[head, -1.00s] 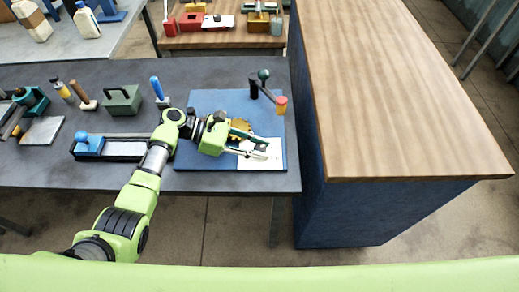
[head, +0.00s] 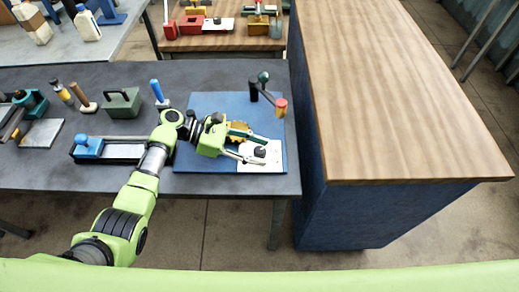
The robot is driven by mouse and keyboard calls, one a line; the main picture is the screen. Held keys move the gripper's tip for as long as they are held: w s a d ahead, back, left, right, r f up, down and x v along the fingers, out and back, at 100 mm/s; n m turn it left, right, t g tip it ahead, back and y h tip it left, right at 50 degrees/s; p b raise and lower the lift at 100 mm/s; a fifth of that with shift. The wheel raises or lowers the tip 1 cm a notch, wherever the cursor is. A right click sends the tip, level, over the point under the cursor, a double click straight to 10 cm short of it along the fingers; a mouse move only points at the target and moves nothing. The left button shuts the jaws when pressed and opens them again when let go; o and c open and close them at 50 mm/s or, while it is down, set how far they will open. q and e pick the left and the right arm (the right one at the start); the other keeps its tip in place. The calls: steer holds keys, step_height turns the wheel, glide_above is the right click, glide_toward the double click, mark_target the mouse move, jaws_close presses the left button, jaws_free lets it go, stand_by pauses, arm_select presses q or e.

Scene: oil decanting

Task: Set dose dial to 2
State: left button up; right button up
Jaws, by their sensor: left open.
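A small black knob, which looks like the dose dial (head: 260,152), stands on a white plate (head: 273,164) at the front right of a blue board (head: 207,101). My left gripper (head: 263,151) reaches in from the left and is open. Its two fingers lie on either side of the knob, one behind and one in front. I cannot tell whether either finger touches it. The dial's marks and setting are too small to read. My right gripper is not in view.
A gold toothed wheel (head: 239,130) sits just behind the fingers. A tall wooden-topped counter (head: 400,100) borders the table on the right.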

arm_select(q)
steer(key=v, duration=1.1)
steer(key=shift+a, duration=0.25)
